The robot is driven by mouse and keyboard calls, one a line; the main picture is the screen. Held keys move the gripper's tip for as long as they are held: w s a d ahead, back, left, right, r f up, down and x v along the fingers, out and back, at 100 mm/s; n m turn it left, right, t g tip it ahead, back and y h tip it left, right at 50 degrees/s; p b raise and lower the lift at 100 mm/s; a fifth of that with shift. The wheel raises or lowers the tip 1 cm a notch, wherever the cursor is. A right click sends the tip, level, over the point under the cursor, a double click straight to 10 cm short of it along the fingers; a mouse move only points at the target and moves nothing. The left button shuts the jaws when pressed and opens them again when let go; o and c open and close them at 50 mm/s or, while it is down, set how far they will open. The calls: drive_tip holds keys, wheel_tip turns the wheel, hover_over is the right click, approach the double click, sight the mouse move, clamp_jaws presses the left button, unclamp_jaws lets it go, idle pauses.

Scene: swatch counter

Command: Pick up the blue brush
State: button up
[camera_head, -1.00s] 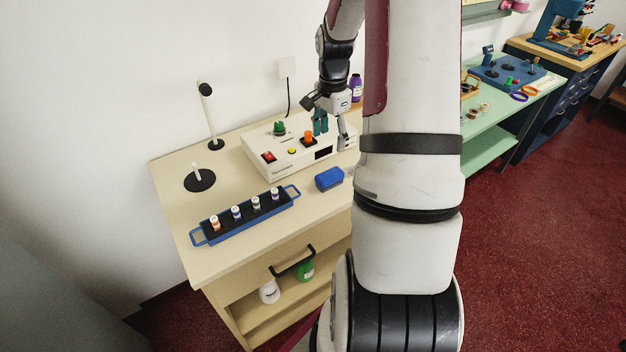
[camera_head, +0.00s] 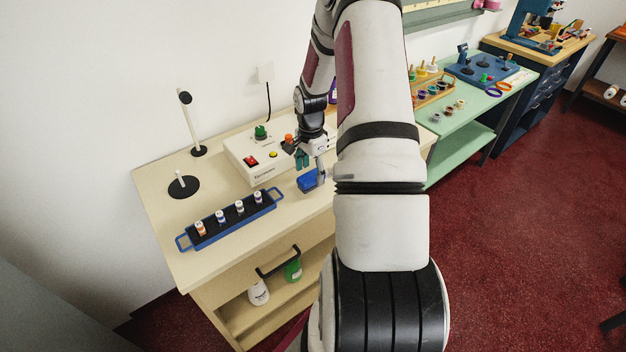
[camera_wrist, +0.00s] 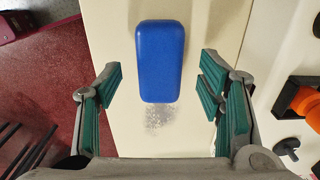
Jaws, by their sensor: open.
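The blue brush (camera_head: 308,181) is a small rounded block lying on the pale counter, near the white machine. In the wrist view the blue brush (camera_wrist: 160,60) lies lengthwise, ahead of and between the fingers. My gripper (camera_head: 311,164) is open and empty, just above the brush in the head view. In the wrist view my gripper (camera_wrist: 160,100) shows green-padded fingers spread wide on both sides, apart from the brush. The finger tips partly cover the brush in the head view.
A white machine (camera_head: 250,165) with knobs and buttons stands behind the brush. A blue rack (camera_head: 184,241) with several small bottles lies to the left. Two black-based posts (camera_head: 184,187) stand at the back left. The counter (camera_head: 240,255) is bare between rack and brush.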

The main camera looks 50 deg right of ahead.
sight(311, 175)
drive_tip(key=shift+f, duration=1.35)
drive_tip(key=shift+f, duration=0.25)
drive_tip(key=shift+c, duration=0.6)
drive_tip(key=c, duration=1.1)
